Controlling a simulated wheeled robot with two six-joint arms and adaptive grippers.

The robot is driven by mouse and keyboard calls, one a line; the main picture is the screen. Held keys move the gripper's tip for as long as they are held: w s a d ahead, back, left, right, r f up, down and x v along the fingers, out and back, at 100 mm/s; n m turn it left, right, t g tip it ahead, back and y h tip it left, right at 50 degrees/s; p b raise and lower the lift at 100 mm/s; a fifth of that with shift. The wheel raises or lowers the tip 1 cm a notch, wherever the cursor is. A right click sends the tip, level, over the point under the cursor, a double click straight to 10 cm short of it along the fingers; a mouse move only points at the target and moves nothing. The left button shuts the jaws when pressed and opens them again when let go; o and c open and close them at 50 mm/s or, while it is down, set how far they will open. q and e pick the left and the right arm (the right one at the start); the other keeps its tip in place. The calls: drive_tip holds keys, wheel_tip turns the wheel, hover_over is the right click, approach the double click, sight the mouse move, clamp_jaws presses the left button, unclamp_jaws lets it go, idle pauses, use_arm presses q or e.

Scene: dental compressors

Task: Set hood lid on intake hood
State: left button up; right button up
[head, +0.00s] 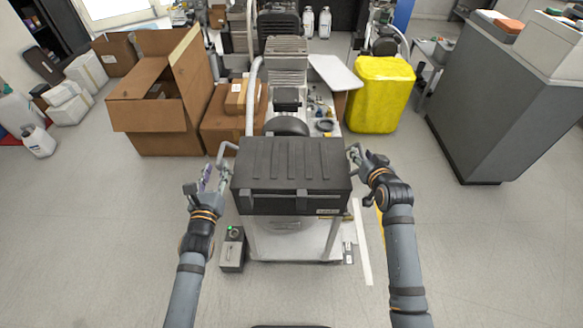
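A black box-shaped piece with a ribbed top (291,163), which looks like the hood lid, is level in the middle of the head view, at the front of the compressor unit. Its dark front face shows latch-like parts. A grey bent handle sticks out on each side. My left gripper (213,178) is at the left handle, and my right gripper (364,160) is at the right handle. The fingers are small and overlap the handles, so their grip is unclear. I cannot make out a separate intake hood or whether the lid touches it.
The compressor unit (286,62) stands behind the black piece. Cardboard boxes (160,110) are at left and a yellow bin (380,95) at back right. A grey cabinet (485,100) stands further right. A small box with a green light (232,250) is low at left. Floor is clear on both sides.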

use_arm(q)
drive_tip(key=shift+s, duration=0.3)
use_arm(e)
drive_tip(key=v, duration=1.2)
